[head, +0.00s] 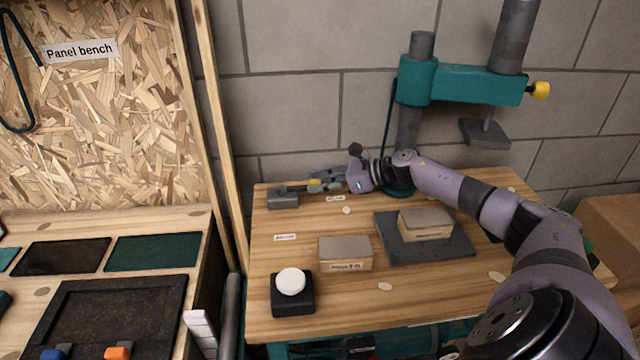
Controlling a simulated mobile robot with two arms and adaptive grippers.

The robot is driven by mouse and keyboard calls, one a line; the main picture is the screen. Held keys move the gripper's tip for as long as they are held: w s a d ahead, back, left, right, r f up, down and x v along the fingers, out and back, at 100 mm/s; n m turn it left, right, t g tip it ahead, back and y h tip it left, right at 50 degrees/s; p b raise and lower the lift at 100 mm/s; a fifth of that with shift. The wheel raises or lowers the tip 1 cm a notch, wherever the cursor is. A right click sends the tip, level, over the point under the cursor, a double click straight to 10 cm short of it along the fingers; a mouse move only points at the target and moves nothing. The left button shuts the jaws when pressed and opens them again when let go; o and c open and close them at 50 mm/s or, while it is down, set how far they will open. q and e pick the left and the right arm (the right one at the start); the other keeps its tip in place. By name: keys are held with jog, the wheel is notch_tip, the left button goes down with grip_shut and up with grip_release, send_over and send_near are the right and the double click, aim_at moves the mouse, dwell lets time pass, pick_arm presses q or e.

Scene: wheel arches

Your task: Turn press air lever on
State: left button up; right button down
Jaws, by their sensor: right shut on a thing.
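The press air lever (283,198) is a small grey block at the back left of the wooden table, with a yellow-tipped handle reaching right from it. My right arm comes in from the right and my right gripper (318,184) is at that handle, its fingers shut on it. The fingers hide most of the handle, so its exact angle is hard to tell. The teal press (460,84) stands at the back of the table. My left gripper does not show.
A black base with a white round button (291,281) sits at the front left of the table. A grey-topped block (345,252) is behind it. Another block (426,222) rests on a dark plate (453,248). The panel bench (185,230) is at left.

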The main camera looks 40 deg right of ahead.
jog(key=c, duration=1.3)
grip_release()
jog(key=shift+w, duration=0.1)
jog(key=shift+d, duration=0.1)
jog(key=v, duration=0.8)
jog(key=shift+f, duration=0.2)
jog(key=shift+v, duration=2.1)
jog(key=shift+r, duration=0.1)
